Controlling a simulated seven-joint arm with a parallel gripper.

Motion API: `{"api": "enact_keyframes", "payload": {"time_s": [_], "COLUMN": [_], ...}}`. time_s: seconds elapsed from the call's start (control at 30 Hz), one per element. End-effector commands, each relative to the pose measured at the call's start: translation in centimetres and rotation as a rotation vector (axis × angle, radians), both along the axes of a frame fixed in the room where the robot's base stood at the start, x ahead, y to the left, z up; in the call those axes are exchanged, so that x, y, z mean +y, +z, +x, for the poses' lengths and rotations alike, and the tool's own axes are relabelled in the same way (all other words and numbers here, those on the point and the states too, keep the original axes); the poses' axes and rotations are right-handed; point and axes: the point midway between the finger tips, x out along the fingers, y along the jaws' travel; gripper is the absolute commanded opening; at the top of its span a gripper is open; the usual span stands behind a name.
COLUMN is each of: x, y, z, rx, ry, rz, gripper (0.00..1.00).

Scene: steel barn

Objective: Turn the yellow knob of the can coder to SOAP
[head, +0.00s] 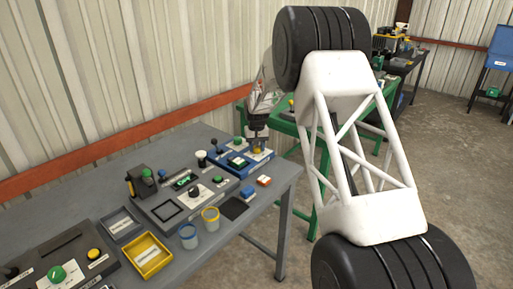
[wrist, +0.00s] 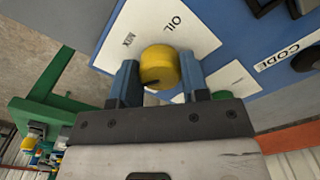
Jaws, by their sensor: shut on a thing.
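The can coder is a blue panel box (head: 228,165) at the far right end of the grey table; its blue face (wrist: 240,30) fills the top of the wrist view. The yellow knob (wrist: 160,64) sits on a white label plate reading OIL and MIX; another part of the plate is mostly hidden by a finger, and I cannot read SOAP. A dark mark shows on the knob's lower edge. My gripper (wrist: 159,75) has one blue finger on each side of the knob and is shut on it. In the head view my gripper (head: 258,141) reaches down onto the box.
A black knob and the word CODE (wrist: 290,55) are beside the plate. On the table (head: 220,130) stand a grey control panel (head: 160,208), blue and yellow-rimmed cups (head: 210,218), a yellow tray (head: 147,254) and small blocks (head: 263,181). A green bench (head: 290,127) is behind.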

Motion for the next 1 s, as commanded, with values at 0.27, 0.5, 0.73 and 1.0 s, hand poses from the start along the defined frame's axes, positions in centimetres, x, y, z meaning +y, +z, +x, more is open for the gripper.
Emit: {"api": "enact_keyframes", "payload": {"time_s": [0.27,0.5,0.73,1.0], "x": [-0.01,-0.01,-0.01,0.00], "y": [0.10,0.10,0.08,0.06], "z": [0.03,0.04,0.02,0.01], "rx": [-0.001,-0.001,-0.001,-0.001], "ry": [0.043,0.044,0.044,0.043], "rz": [0.000,0.000,0.000,0.000], "gripper": [0.18,0.18,0.66,0.67]}}
